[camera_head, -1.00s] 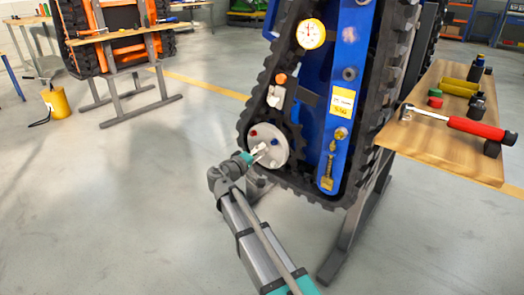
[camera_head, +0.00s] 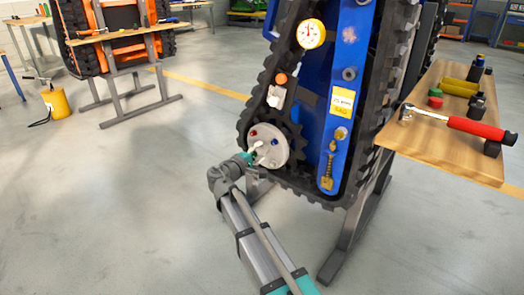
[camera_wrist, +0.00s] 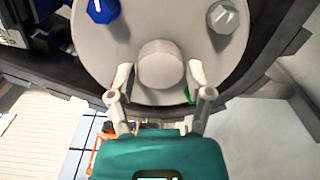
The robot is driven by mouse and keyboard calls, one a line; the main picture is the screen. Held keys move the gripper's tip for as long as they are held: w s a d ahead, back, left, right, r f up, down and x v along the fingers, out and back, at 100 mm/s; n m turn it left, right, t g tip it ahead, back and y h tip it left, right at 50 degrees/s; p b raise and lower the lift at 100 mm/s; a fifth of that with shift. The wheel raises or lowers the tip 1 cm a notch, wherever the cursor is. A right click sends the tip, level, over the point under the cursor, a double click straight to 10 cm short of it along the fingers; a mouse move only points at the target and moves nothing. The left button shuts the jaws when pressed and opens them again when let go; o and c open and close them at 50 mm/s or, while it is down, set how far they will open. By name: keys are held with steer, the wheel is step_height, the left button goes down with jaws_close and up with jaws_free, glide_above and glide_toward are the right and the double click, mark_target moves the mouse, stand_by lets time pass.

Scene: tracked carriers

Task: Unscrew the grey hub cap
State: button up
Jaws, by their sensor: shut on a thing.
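The grey hub cap (camera_wrist: 161,62) is a plain round knob at the middle of a light grey disc (camera_wrist: 100,55). The disc also shows low on the blue tracked carrier in the head view (camera_head: 284,154). My gripper (camera_wrist: 160,76) has one finger on each side of the hub cap and is shut on it. In the head view my gripper (camera_head: 257,148) reaches the disc from the lower left and hides most of the cap. A blue cap (camera_wrist: 102,9) and another grey, faceted cap (camera_wrist: 223,17) sit higher on the disc. A green bit shows behind the right finger.
Black track (camera_head: 243,122) surrounds the disc closely. A wooden shelf (camera_head: 440,155) at the right holds a red-handled tool (camera_head: 480,129) and several small cylinders. A red cap (camera_head: 253,133) sits on the disc's upper left.

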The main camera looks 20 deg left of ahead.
steer(key=shift+n, duration=0.3)
steer(key=n, duration=0.9)
steer(key=shift+w, duration=0.1)
steer(key=o, duration=1)
